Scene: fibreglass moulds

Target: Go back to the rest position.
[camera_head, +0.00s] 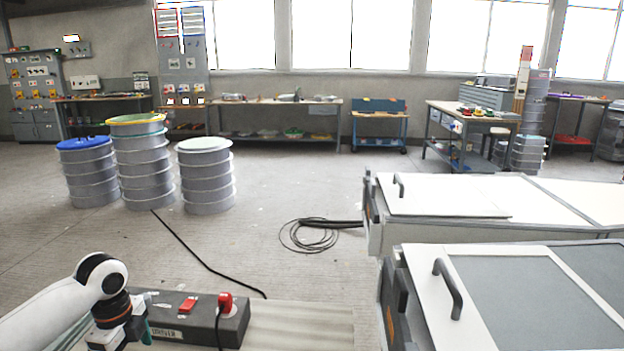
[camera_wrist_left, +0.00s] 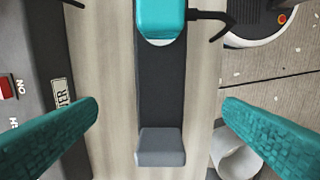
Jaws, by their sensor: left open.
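My left gripper (camera_head: 138,335) is at the bottom left of the head view, above the near bench and beside a dark grey box (camera_head: 232,322) with a red switch and a red plug. In the left wrist view its two teal fingers (camera_wrist_left: 160,104) are wide apart, with nothing between them touching either finger. Below them lies a dark bar (camera_wrist_left: 160,90) with a teal top end, a grey block at its lower end and a black cable. My right gripper is not in view.
A pale ribbed bench (camera_head: 300,325) lies under the box. Two white-topped units with handles (camera_head: 455,290) (camera_head: 430,195) stand at the right. Drums (camera_head: 205,175) stand at the left. A black cable (camera_head: 200,255) and a coil (camera_head: 310,235) lie on otherwise open floor.

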